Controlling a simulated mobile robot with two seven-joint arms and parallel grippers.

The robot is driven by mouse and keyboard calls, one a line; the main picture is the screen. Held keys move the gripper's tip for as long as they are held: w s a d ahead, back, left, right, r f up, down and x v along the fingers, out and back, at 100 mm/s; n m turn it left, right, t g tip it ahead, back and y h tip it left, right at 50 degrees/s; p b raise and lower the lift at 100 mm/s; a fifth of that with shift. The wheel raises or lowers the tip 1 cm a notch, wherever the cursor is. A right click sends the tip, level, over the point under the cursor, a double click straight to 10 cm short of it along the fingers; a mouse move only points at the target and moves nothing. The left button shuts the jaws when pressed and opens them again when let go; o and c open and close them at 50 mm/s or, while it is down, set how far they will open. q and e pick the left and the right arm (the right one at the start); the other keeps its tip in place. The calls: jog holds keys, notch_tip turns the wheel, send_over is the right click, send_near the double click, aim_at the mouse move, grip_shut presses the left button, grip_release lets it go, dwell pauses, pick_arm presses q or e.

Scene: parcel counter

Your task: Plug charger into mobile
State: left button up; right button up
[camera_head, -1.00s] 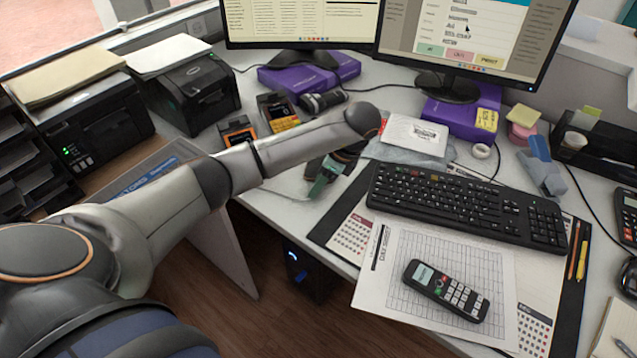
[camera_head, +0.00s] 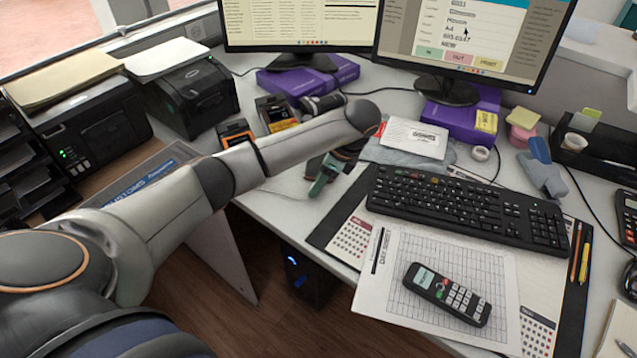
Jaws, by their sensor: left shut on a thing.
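The mobile (camera_head: 448,294) is a black handset with a small lit screen and pale keys. It lies face up, slantwise, on a printed sheet at the front of the desk. My left gripper (camera_head: 322,181) is low over the desk, left of the keyboard and up and left of the mobile, well apart from it. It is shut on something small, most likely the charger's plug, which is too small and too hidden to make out. A thin pale cable (camera_head: 283,194) shows on the desk beside the gripper. My right gripper is not in view.
A black keyboard (camera_head: 468,208) lies behind the mobile. The printed sheet (camera_head: 390,318) rests on a dark desk mat. Pencils (camera_head: 580,252) lie to the right. A white packet (camera_head: 413,137) and purple boxes (camera_head: 463,118) stand behind. The desk's front edge is close to my left gripper.

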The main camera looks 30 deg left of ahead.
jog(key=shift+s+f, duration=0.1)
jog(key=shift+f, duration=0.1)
pick_arm(q)
jog(key=o, duration=1.1)
jog(key=shift+c, duration=0.2)
jog(key=p+v, duration=0.5)
jog(key=v, duration=0.7)
jog(key=shift+r, duration=0.2)
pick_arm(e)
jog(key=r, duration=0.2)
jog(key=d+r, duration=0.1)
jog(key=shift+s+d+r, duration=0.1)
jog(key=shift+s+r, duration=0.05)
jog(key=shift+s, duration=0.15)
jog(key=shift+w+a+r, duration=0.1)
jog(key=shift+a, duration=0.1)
